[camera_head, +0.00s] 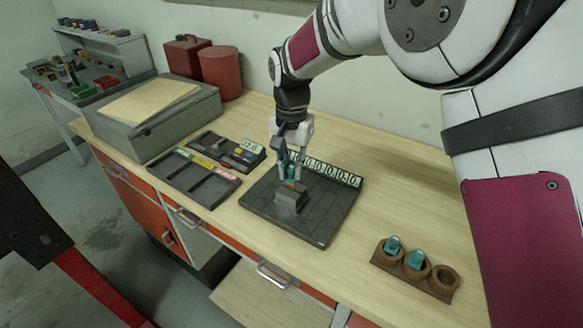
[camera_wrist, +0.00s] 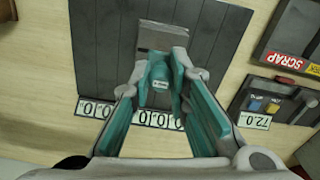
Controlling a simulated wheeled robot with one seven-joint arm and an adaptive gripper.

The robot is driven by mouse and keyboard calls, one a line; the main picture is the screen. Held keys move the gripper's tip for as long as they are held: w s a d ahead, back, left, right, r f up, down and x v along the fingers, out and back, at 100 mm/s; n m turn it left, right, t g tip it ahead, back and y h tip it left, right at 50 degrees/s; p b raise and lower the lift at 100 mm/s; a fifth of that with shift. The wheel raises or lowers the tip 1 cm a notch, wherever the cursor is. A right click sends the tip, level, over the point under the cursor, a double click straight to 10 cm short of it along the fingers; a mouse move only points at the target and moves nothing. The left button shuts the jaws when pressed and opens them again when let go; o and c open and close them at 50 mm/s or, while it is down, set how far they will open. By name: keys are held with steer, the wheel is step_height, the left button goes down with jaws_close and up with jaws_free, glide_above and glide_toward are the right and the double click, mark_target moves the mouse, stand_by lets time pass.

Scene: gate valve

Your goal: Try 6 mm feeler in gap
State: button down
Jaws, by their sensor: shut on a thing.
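My gripper (camera_head: 290,168) is over the dark grooved plate (camera_head: 318,226), pointing down, with its teal-lined fingers closed on a teal feeler. In the wrist view the feeler (camera_wrist: 160,86) sits between the fingertips, with a small white label too blurred to read for sure. A grey metal block (camera_head: 288,200) stands on the plate right below the fingertips; it also shows in the wrist view (camera_wrist: 163,38). The feeler's lower end and the gap are hidden, so I cannot tell whether the feeler is in the gap. Two other teal feelers (camera_head: 416,258) (camera_head: 393,244) stand in a brown three-cup holder (camera_head: 384,262); its right cup is empty.
A row of white number tiles (camera_head: 335,172) lines the plate's back edge. Left of it lie a dark sorting tray (camera_head: 196,182) with coloured labels and a small display unit (camera_head: 240,152). A grey case (camera_head: 150,120) stands farther left. The bench between plate and holder is clear.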

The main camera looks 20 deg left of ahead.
steer(key=shift+r, duration=0.3)
steer(key=shift+r+p, duration=0.4)
steer(key=shift+r, duration=2.35)
